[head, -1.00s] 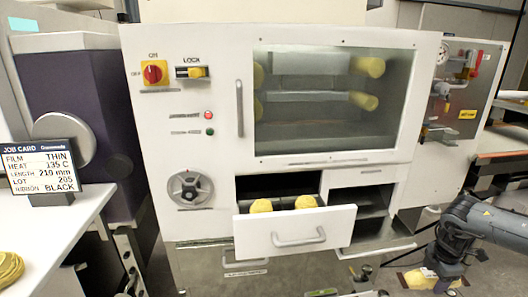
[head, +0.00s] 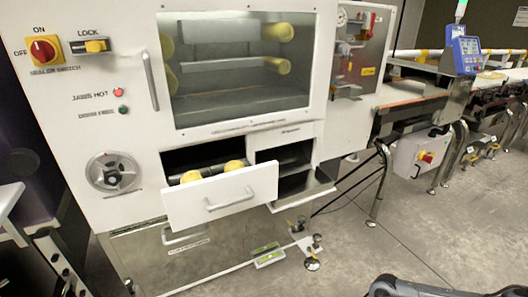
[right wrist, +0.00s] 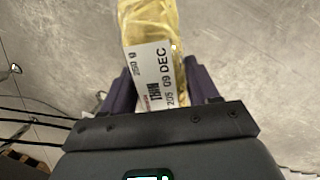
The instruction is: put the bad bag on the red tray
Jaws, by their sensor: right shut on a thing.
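In the right wrist view my right gripper (right wrist: 165,95) is shut on a yellow bag (right wrist: 150,22) with a white printed label (right wrist: 152,75). The label reads 250 g, THIN, 205 and 09 DEC. The bag hangs between the two dark fingers above a grey floor. In the head view only part of my right arm shows at the bottom right; its gripper and the bag are out of that picture. My left gripper is in neither view. I see no red tray.
A white sealing machine (head: 60,120) stands at the left, its drawer (head: 222,198) pulled open with yellow rolls (head: 234,166) inside. A conveyor (head: 415,105) and a blue display unit (head: 467,55) stand at the right. Grey floor (head: 400,235) is open in front.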

